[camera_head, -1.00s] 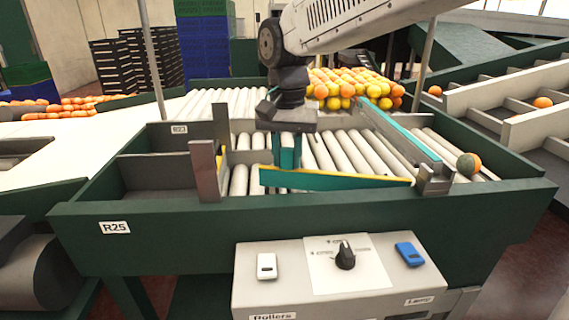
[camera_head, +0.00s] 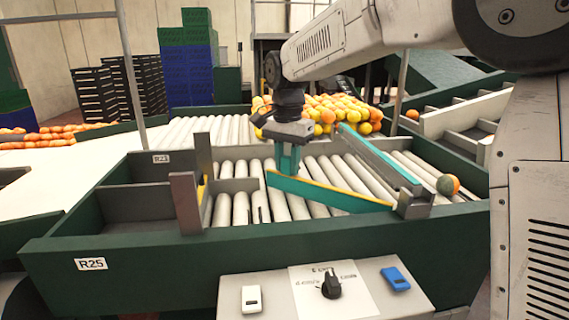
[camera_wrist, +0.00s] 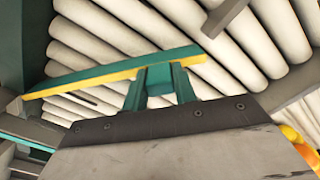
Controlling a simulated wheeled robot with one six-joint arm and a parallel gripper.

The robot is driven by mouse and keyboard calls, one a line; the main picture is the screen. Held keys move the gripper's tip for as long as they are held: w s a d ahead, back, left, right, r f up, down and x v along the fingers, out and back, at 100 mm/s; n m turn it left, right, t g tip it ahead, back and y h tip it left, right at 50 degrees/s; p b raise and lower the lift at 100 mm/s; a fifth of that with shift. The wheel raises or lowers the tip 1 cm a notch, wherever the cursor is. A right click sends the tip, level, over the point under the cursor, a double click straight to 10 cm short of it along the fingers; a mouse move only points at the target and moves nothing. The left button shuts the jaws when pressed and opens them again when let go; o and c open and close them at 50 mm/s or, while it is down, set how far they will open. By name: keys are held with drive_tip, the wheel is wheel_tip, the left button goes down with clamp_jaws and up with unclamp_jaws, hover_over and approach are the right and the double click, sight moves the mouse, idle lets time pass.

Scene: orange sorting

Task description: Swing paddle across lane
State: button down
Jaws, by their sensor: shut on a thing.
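The paddle (camera_head: 325,194) is a long teal bar with a yellow edge. It lies slantwise across the roller lane (camera_head: 240,205), its right end at a grey block (camera_head: 415,203) and its left end free over the rollers. My gripper (camera_head: 288,168) is over the lane with its teal fingers shut on the paddle near its left end. In the wrist view the gripper (camera_wrist: 160,90) meets the paddle (camera_wrist: 110,75), with pale rollers behind. The exact contact is partly hidden by the fingers.
A second teal bar (camera_head: 378,158) stands right of the lane. Piled oranges and yellow fruit (camera_head: 335,112) lie behind. Grey posts (camera_head: 187,203) stand left. A control box (camera_head: 325,292) is in front.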

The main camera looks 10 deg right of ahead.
drive_tip(key=c, duration=1.1)
unclamp_jaws()
wheel_tip(320, 180, up, 7)
drive_tip(key=shift+f, duration=0.15)
drive_tip(key=shift+r, duration=0.55)
